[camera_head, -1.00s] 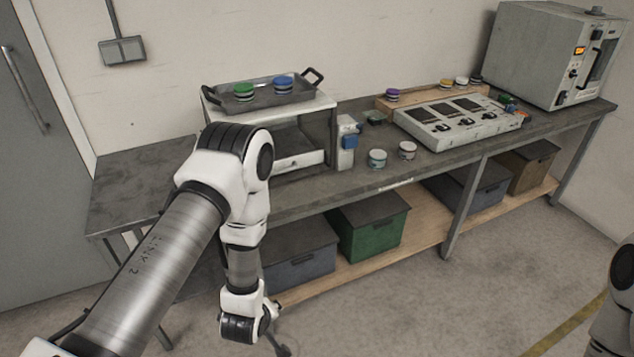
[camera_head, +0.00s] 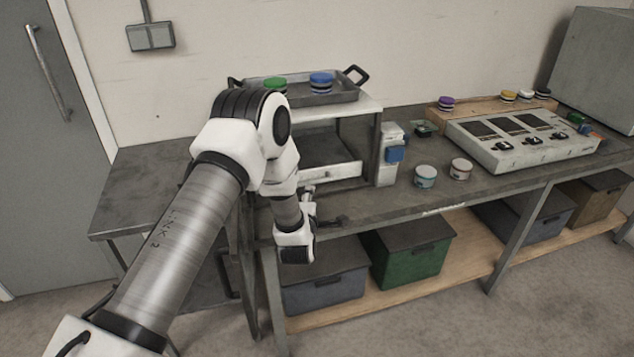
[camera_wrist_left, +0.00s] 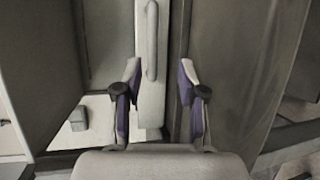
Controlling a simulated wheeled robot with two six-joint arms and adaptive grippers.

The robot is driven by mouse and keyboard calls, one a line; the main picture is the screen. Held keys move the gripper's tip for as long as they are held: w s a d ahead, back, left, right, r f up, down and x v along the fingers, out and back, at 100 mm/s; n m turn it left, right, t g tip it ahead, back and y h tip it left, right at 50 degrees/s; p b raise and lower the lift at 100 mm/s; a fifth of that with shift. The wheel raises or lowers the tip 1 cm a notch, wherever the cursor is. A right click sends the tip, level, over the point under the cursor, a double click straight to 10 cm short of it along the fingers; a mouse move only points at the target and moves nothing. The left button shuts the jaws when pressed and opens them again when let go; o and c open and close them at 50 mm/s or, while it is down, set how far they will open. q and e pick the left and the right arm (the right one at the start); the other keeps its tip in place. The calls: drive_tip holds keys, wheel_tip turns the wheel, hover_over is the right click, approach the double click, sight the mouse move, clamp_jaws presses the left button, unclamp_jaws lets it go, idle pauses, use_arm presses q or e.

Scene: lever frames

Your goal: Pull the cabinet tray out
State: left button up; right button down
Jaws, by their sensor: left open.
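The cabinet (camera_head: 372,140) stands on the bench with its front open. Its pale tray (camera_head: 340,174) sits low inside, with the front panel facing me. In the left wrist view the tray's bar handle (camera_wrist_left: 152,45) runs upright in the picture, on a pale panel. My left gripper (camera_head: 326,212) is just below and in front of the tray front in the head view, partly hidden by my wrist. In the left wrist view its open fingers (camera_wrist_left: 158,75) appear on either side of the handle's lower end. Whether they reach its depth, I cannot tell. My right gripper is out of view.
A dark pan (camera_head: 318,98) with a green and a blue tin rests on the cabinet top. Two pale tins (camera_head: 426,177) and a control panel (camera_head: 522,138) stand to the right. Bins (camera_head: 410,250) fill the lower shelf. The bench's left end (camera_head: 145,185) is clear.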

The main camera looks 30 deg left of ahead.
sight(313, 183)
use_arm(q)
drive_tip(key=shift+w+a+r+p, duration=0.15)
drive_tip(key=shift+w+a, duration=0.2)
drive_tip(key=shift+w, duration=0.2)
drive_tip(key=shift+w+a+f+p, duration=0.15)
drive_tip(key=shift+w+a, duration=0.15)
drive_tip(key=shift+w, duration=0.2)
drive_tip(key=x, duration=0.5)
drive_tip(key=shift+r+p, duration=0.2)
drive_tip(key=shift+p, duration=0.2)
drive_tip(key=shift+w+a+f, duration=0.1)
drive_tip(key=shift+w+f, duration=0.1)
drive_tip(key=shift+w, duration=0.05)
drive_tip(key=shift+s+r, duration=0.15)
drive_tip(key=shift+r, duration=0.1)
clamp_jaws()
